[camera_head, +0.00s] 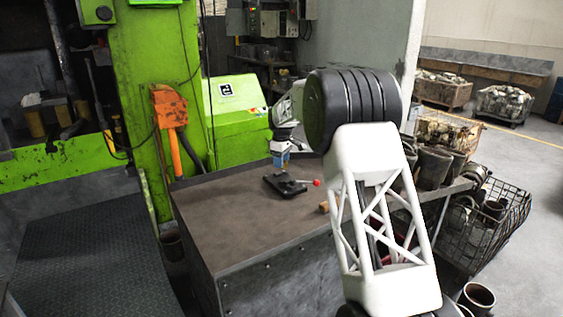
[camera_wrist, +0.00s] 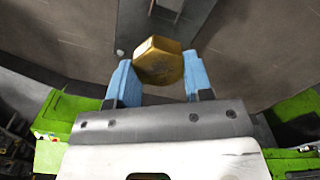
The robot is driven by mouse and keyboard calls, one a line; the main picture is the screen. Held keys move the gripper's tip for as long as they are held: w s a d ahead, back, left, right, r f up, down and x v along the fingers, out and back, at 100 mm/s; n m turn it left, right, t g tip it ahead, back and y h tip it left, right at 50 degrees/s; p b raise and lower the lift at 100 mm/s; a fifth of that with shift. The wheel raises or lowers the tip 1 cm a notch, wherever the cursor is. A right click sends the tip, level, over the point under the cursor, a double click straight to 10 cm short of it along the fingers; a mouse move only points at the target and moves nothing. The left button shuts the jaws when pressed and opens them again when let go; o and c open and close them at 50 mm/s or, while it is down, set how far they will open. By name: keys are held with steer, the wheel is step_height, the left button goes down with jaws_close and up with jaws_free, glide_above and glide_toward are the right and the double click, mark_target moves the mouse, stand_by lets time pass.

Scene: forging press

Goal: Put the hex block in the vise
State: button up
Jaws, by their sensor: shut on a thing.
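My gripper (camera_head: 281,158) points down over the table, with its blue fingers above the vise. In the wrist view, the gripper (camera_wrist: 160,82) is shut on the brass-coloured hex block (camera_wrist: 160,62), which sits between the two blue fingertips. The block is too small to make out clearly in the head view. The vise (camera_head: 287,186) is a low black device with a red-knobbed handle, lying on the table just below the gripper. In the wrist view a grey surface, perhaps the vise, lies beyond the block. The vise's opening cannot be made out.
The dark metal table (camera_head: 235,215) has clear room left of the vise. A small tan piece (camera_head: 323,207) lies right of the vise, partly behind my arm. A green press (camera_head: 155,90) stands behind at left. A wire basket (camera_head: 490,225) is at right.

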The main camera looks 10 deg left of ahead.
mark_target(282, 179)
steer(key=shift+f, duration=0.2)
steer(key=shift+f, duration=2.5)
steer(key=shift+f, duration=0.25)
steer(key=o, duration=1.2)
steer(key=shift+f, duration=0.15)
steer(key=shift+r, duration=0.3)
steer(key=shift+r, duration=2.5)
steer(key=shift+r, duration=0.15)
steer(key=shift+r, duration=1.35)
